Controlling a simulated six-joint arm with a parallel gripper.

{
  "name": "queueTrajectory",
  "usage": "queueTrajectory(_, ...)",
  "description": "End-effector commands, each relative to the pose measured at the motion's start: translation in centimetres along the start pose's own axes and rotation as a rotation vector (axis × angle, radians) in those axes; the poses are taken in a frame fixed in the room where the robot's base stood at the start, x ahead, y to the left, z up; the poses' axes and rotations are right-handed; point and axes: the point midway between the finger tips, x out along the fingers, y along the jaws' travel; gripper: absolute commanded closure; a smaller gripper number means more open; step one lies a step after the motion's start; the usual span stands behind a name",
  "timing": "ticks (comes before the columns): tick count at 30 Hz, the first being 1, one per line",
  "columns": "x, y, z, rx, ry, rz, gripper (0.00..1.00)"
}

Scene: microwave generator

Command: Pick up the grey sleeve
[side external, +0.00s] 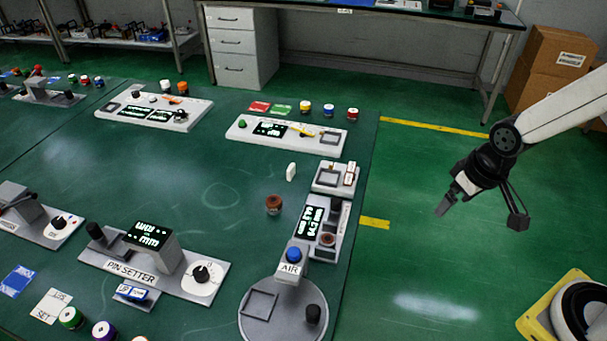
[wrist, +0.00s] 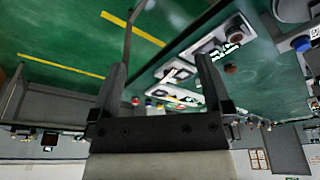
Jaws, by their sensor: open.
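My gripper (side external: 452,203) hangs over the green floor, right of the table's edge in the side view. Its two fingers are apart with nothing between them, as the wrist view (wrist: 161,62) also shows. I cannot make out for sure which thing is the grey sleeve. A small pale upright piece (side external: 291,172) stands on the table, left of a small station (side external: 335,178) with a square recess. A dark cylinder (side external: 313,314) stands on the round grey plate of the AIR station (side external: 252,329). My gripper is well apart from all of these.
A brown-red round piece (side external: 274,204) sits left of a panel with a green display (side external: 311,222). The PIN SETTER (side external: 160,250) stands at the front left of the table (side external: 215,215). Cardboard boxes (side external: 548,60) stand at the back right. The floor below my gripper is clear.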

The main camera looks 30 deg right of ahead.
Motion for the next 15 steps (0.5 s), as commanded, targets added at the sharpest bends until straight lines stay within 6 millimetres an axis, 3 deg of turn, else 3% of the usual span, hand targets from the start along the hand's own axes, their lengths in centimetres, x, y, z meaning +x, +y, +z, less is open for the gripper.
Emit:
queueTrajectory(8,0.4,-0.6,-1.1,0.028,-0.012,-0.004,0.00)
queueTrajectory(15,2.1,-2.8,-4.3,0.132,-0.053,-0.012,0.00)
